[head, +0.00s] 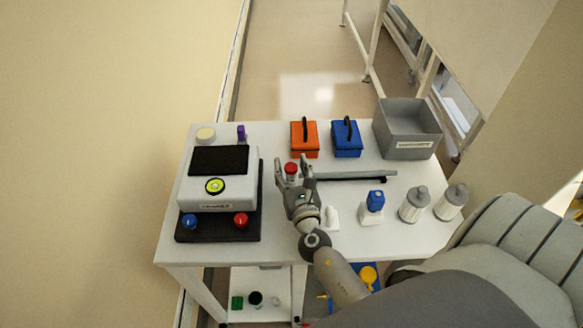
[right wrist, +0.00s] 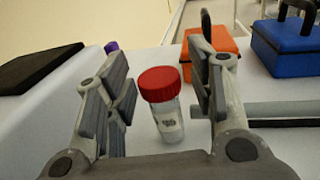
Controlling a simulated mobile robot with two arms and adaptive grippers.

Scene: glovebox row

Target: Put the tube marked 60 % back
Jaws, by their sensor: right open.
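A clear tube with a red cap (right wrist: 166,115) stands upright on the white table in the right wrist view. It has a dark mark on its side that is too small to read. In the head view its red cap (head: 291,168) shows near the table's middle. My right gripper (head: 294,172) is open, with its fingers to either side of the tube. In the right wrist view the gripper (right wrist: 160,75) shows gaps between the fingers and the tube. My left gripper is out of view.
A grey device with a black screen (head: 218,160) stands at left. Orange (head: 304,143) and blue (head: 347,143) cases and a grey bin (head: 408,152) stand at the back. A grey bar (head: 350,176) lies right of the tube. Several bottles, including a blue-topped one (head: 372,205), stand at right.

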